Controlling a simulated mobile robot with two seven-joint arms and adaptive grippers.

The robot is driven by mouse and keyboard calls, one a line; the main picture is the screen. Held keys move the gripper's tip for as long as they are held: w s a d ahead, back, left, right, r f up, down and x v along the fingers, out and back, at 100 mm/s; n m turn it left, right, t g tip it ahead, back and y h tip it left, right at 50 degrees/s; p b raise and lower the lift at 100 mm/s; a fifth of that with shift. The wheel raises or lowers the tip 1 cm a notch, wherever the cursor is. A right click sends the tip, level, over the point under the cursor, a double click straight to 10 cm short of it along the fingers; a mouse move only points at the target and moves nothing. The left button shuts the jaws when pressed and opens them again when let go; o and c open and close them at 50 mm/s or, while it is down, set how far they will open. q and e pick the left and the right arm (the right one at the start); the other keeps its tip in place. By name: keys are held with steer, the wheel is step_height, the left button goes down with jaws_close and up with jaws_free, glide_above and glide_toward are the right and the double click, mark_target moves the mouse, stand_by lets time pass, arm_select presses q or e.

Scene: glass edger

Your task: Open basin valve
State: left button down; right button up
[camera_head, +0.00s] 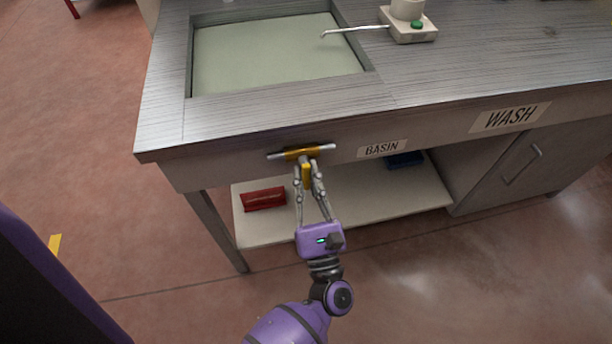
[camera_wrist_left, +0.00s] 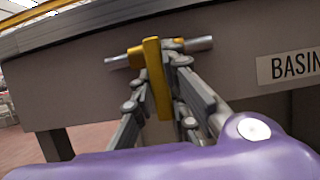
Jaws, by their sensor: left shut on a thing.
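The basin valve (camera_head: 297,154) is a yellow body on a short grey horizontal pipe, on the front panel under the sink, left of the BASIN label (camera_head: 381,148). Its yellow lever handle (camera_head: 307,174) points down and toward me. The handle also shows in the left wrist view (camera_wrist_left: 157,78), standing across the pipe (camera_wrist_left: 200,44). My left gripper (camera_head: 308,184) is shut on the handle, with one finger on each side. The fingers hide part of the handle and valve body. My right gripper is not in view.
The basin (camera_head: 275,55) is sunk in the metal counter above, with a spout (camera_head: 355,30) over it. A shelf (camera_head: 345,205) below holds a red object (camera_head: 264,198) and a blue object (camera_head: 404,159). A table leg (camera_head: 217,230) stands at left. The floor in front is clear.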

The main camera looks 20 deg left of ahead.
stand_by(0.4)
arm_select(q)
steer(key=m+h+p, duration=0.1)
steer(key=m, duration=0.2)
steer(key=a+m+t+h+p, duration=0.1)
steer(key=m+h, duration=0.1)
steer(key=m, duration=0.1)
steer(key=s+m+h+p, duration=0.1)
steer(key=m, duration=0.2)
steer(key=shift+a+r+t, duration=0.25)
steer(key=shift+a+t, duration=0.05)
steer(key=c, duration=1.7)
jaws_free()
steer(key=shift+s, duration=0.1)
